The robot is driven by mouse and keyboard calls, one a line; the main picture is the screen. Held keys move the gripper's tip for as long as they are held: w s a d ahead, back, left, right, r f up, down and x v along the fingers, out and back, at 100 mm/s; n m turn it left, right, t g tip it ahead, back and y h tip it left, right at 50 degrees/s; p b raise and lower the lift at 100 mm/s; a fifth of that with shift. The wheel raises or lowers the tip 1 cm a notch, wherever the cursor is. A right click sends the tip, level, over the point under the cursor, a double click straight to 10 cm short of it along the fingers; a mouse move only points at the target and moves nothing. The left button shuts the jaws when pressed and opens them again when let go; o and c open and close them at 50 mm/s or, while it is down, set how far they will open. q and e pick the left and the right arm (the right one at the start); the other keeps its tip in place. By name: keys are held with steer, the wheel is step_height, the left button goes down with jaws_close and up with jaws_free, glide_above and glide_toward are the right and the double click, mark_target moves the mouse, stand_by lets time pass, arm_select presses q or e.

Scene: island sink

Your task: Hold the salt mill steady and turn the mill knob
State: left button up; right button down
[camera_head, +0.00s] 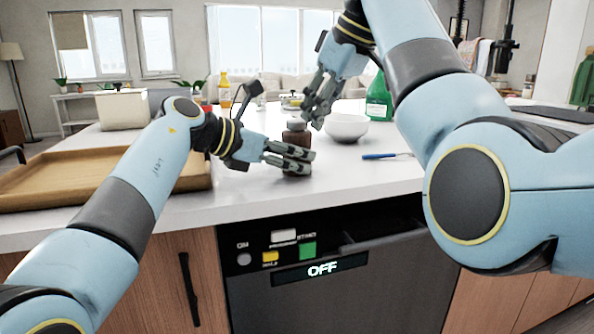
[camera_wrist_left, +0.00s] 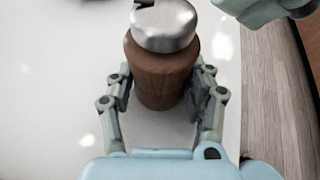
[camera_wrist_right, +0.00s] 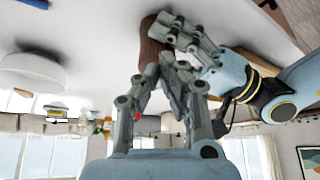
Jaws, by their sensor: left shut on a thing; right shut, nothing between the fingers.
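The salt mill (camera_head: 295,137) stands upright on the white counter. In the left wrist view its brown wooden body (camera_wrist_left: 158,78) and silver mill knob (camera_wrist_left: 166,27) show clearly. My left gripper (camera_head: 297,158) is shut on the mill's body, one finger on each side, below the knob. My right gripper (camera_head: 313,115) is shut and empty, just right of the mill's top and apart from the knob as far as I can tell. The right wrist view shows the mill's brown body (camera_wrist_right: 150,48) partly hidden behind gripper fingers.
A white bowl (camera_head: 346,128) stands close to the right of the mill, with a green bottle (camera_head: 378,100) behind it. A blue-handled utensil (camera_head: 381,156) lies at front right. A wooden tray (camera_head: 60,182) lies at left. The counter's front edge is near.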

step_height(320, 180, up, 6)
steer(key=shift+f, duration=0.25)
arm_select(q)
steer(key=o, duration=1.4)
steer(key=shift+c, duration=0.2)
steer(key=shift+a, duration=0.1)
